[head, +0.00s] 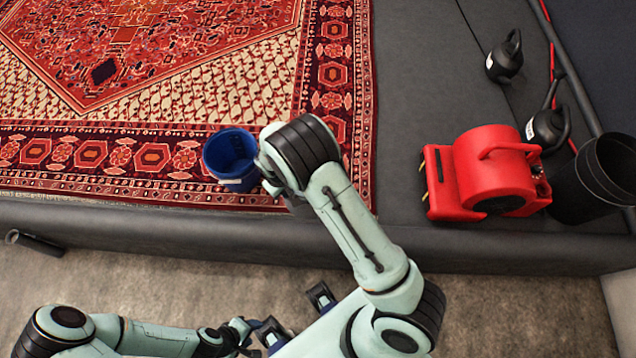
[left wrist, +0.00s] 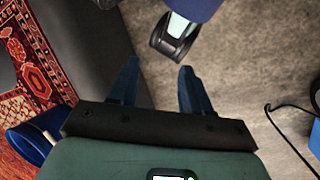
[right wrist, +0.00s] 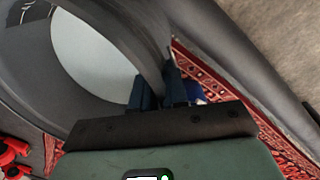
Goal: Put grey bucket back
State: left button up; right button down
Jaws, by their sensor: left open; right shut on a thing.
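The grey bucket (right wrist: 142,32) fills the upper left of the right wrist view, with its pale inside showing. My right gripper (right wrist: 158,92) is shut on its rim. In the head view my right arm reaches over the rug's front edge beside the blue bucket; its fingers and the grey bucket are hidden there behind the arm. My left gripper (head: 268,335) is low over the floor, well away from the grey bucket. Its fingers are apart and empty in the left wrist view (left wrist: 158,88).
A blue bucket (head: 230,158) stands on the patterned rug (head: 200,85). The grey ledge (head: 400,75) between rug and blower has free room.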

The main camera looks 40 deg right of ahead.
jog(key=w+d+r+n+t+b, duration=0.15)
jog(key=w+d+n+b, duration=0.4)
jog(key=d+b, duration=0.7)
jog(key=shift+g+h, duration=0.25)
jog(key=shift+h, duration=0.05)
jog(key=f+b, duration=0.1)
jog(key=f, duration=0.8)
jog(key=f+b, duration=0.1)
jog(key=f, duration=0.3)
jog(key=shift+w+d+f+b, duration=0.3)
jog(key=shift+w+d+f, duration=0.05)
jog(key=shift+f+b, duration=0.65)
jog(key=shift+f, duration=2.2)
jog(key=c, duration=1.5)
grip_release()
jog(key=shift+s+a+f, duration=0.15)
jog(key=shift+s+f, duration=0.15)
jog(key=o, duration=0.4)
jog(key=shift+s, duration=0.1)
jog(key=shift+c, duration=0.2)
pick_arm(q)
jog(key=w+a+f+t+y, duration=0.1)
jog(key=w+a+f+t, duration=0.1)
jog(key=w+f, duration=0.3)
jog(key=w+a+f+n+t, duration=0.1)
jog(key=w+f, duration=0.4)
jog(key=f, duration=0.7)
jog(key=shift+a+f+t+y, duration=0.15)
jog(key=shift+a+t+y, duration=0.25)
jog(key=shift+a, duration=0.45)
